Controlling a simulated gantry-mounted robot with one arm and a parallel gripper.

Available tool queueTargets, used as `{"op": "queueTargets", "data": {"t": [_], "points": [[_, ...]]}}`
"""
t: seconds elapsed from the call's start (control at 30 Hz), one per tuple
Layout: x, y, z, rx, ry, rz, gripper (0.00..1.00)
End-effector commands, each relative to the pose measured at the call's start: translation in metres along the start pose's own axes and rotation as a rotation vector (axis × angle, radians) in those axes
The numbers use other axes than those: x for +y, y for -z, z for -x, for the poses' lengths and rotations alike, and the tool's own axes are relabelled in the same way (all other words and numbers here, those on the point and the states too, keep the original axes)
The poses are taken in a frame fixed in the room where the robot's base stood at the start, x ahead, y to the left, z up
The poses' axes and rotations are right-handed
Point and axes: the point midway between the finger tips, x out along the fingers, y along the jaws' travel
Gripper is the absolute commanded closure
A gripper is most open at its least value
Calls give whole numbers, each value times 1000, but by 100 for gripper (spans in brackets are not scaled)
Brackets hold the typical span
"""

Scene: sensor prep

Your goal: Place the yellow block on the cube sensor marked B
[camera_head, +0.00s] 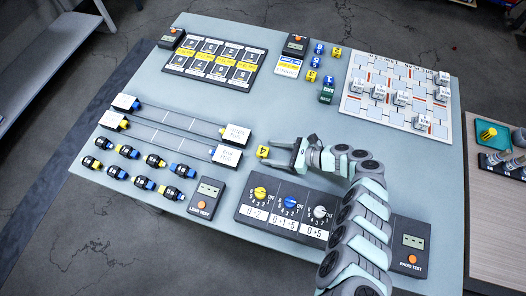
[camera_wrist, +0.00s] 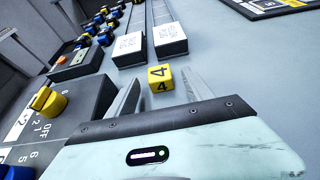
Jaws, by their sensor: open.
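The yellow block (camera_head: 262,152), marked 4, rests on the table. In the wrist view the yellow block (camera_wrist: 160,78) lies between the two finger tips or just beyond them; I cannot tell which. My gripper (camera_head: 281,157) is open and low over the table, to the right of the block. Its fingers also show in the wrist view (camera_wrist: 162,92), spread on either side with nothing clamped. Several white cubes (camera_head: 400,98) stand on the grid board (camera_head: 372,62) at the upper right. Their marks are too small to read, so I cannot pick out the B sensor.
The dial panel (camera_head: 287,212) lies just in front of my gripper. Two white-ended tracks (camera_head: 180,127) end left of the block. Small blue, yellow and green blocks (camera_head: 315,62) sit at the back. A keyed panel (camera_head: 213,62) lies back left. The mid-table behind the block is clear.

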Motion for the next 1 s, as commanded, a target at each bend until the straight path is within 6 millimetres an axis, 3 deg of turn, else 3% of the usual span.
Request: {"op": "queueTargets", "data": {"t": [0.13,0.4,1.0], "points": [[1,1,-24,0,0,2,40],[0,-1,-28,2,2,2,40],[0,-1,-28,1,1,2,89]]}}
